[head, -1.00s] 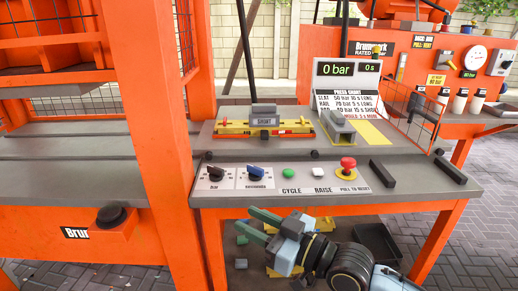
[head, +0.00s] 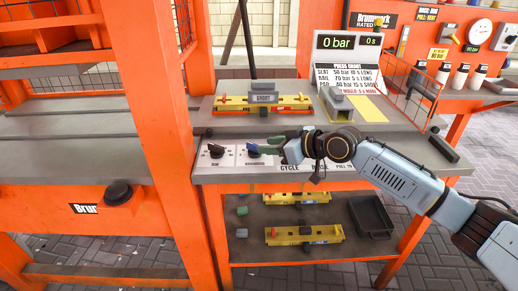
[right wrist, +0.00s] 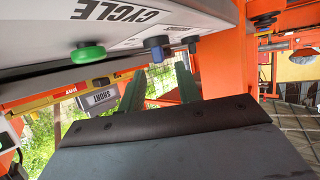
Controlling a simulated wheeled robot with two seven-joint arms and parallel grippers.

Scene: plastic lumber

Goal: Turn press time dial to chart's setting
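The blue dial (head: 253,149) sits on the white front panel, right of the black dial (head: 216,151). My right gripper (head: 267,143) is at the blue dial's right side in the head view. In the right wrist view, its green fingers (right wrist: 159,72) are apart with nothing between them, and the blue dial (right wrist: 157,45) stands beyond the gap. I cannot tell whether they touch it. The press chart (head: 348,79) lists SLAT, RAIL and PEG rows with bar, seconds and mould length. The display (head: 348,42) reads 0 bar and 0 s. My left gripper is not in view.
A yellow mould marked SHORT (head: 264,102) lies on the press bed. The green CYCLE button (right wrist: 88,53) is near the gripper in the wrist view. My right arm hides the panel's right part. A shelf below holds yellow moulds (head: 303,235) and a black tray (head: 371,217).

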